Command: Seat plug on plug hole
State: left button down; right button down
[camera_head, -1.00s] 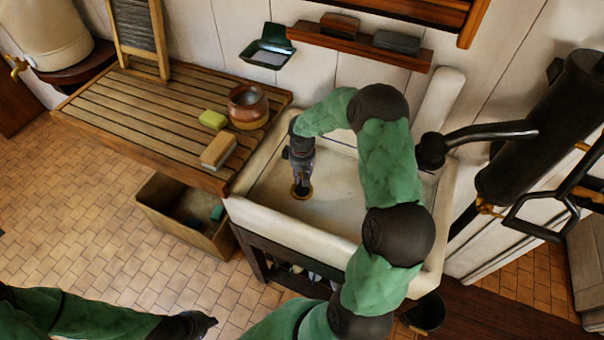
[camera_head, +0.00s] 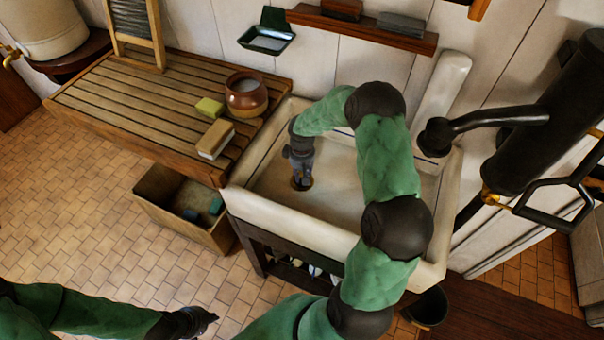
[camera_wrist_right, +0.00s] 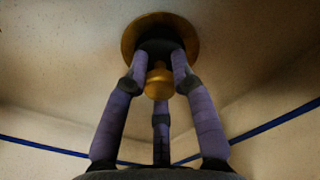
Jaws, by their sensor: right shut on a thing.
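The white sink (camera_head: 330,238) is in the middle of the head view, with the plug hole (camera_head: 301,187) in its floor. My right gripper (camera_head: 302,178) reaches down into the sink over the hole. In the right wrist view, its purple fingers (camera_wrist_right: 157,70) are shut on the plug's brass knob (camera_wrist_right: 158,84). The plug's dark body (camera_wrist_right: 158,46) lies against the brass rim of the plug hole (camera_wrist_right: 190,33), roughly in line with it. I cannot tell how deep it sits. My left gripper (camera_head: 205,318) is at the lower left, away from the sink; its jaws are unclear.
A wooden draining board (camera_head: 130,110) left of the sink bears a brown pot (camera_head: 246,100), a yellow-green sponge (camera_head: 209,108) and a brush (camera_head: 215,140). A black pump (camera_head: 540,120) stands at the right. A wooden crate (camera_head: 160,195) is on the floor.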

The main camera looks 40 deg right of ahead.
jog(key=shift+f+b, duration=0.65)
jog(key=shift+f, duration=0.2)
dwell(0.6)
jog(key=c, duration=1)
grip_release()
jog(key=shift+o, duration=0.2)
notch_tip(320, 180, up, 12)
jog(key=shift+r, duration=0.1)
